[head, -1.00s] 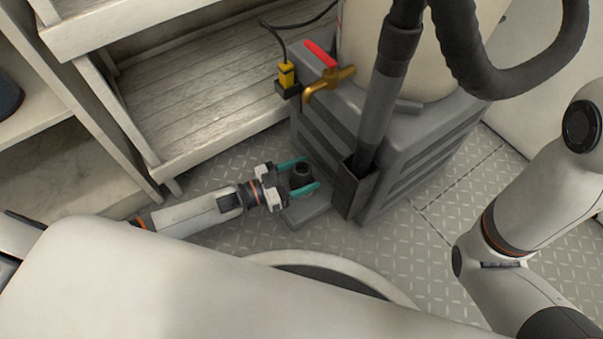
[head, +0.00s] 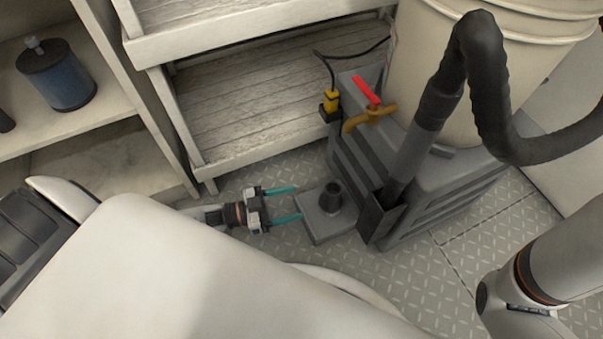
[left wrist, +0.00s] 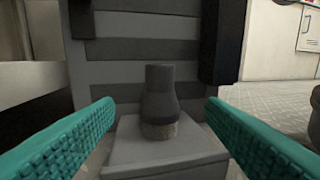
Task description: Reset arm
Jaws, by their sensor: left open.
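My left gripper (head: 284,205) is low over the floor in the head view, with its two teal fingers spread apart and nothing between them. My right gripper is not in view; only part of my right arm shows at the lower right of the head view.
A grey slatted base (head: 440,190) holds a cream drum (head: 450,90), with a brass tap with a red lever (head: 368,108) and a dark hose (head: 485,90). Wooden shelves (head: 225,100) stand behind. A blue canister (head: 58,75) sits on the left shelf. Some patterned floor (head: 500,230) is clear.

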